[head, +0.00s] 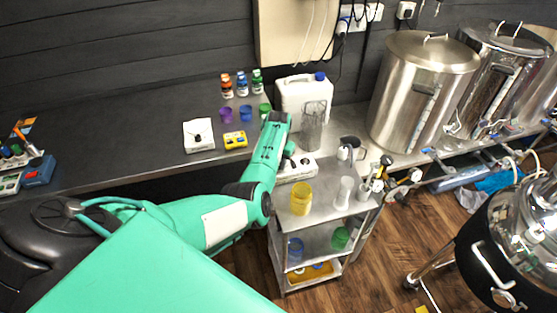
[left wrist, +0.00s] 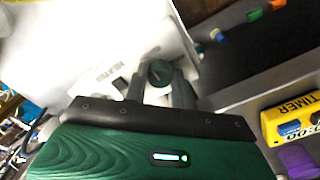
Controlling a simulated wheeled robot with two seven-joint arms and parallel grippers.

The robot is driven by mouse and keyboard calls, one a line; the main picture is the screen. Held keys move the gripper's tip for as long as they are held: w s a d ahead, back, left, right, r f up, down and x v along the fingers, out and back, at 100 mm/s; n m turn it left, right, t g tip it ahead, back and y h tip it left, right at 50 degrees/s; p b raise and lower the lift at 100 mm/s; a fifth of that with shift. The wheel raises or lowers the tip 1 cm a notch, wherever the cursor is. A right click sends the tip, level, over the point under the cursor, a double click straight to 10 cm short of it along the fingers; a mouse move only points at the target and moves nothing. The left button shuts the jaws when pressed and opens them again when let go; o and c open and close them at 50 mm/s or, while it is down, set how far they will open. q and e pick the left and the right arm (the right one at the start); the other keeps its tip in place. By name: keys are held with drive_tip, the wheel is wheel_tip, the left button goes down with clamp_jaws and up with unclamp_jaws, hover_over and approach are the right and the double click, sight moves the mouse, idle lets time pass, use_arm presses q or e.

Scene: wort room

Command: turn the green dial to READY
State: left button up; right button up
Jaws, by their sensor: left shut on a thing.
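The green dial (left wrist: 160,72) shows in the left wrist view between the two dark fingers of my left gripper (left wrist: 163,90), which is shut on it. The dial sits on a white device (left wrist: 105,78) with dark markings too blurred to read, so I cannot tell which label the dial points at. In the head view the white device (head: 299,171) stands at the back of the steel cart, and my left gripper (head: 284,160) is over its left end. The arm and gripper hide most of the dial there. My right gripper is in neither view.
A white jug (head: 303,100) stands behind the device. A yellow timer (head: 235,139) and several small cups and bottles are on the dark counter (head: 150,125). A yellow jar (head: 301,198) and clear glassware stand on the steel cart (head: 322,209). Large steel kettles (head: 420,90) are at right.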

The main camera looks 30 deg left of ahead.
use_arm(q)
drive_tip(key=shift+w+r+m, duration=0.1)
drive_tip(key=shift+m, duration=0.2)
drive_tip(key=o, duration=1)
wheel_tip(320, 180, up, 14)
drive_tip(key=shift+f+b, duration=0.1)
drive_tip(key=shift+b, duration=1.15)
drive_tip(key=shift+f, duration=0.1)
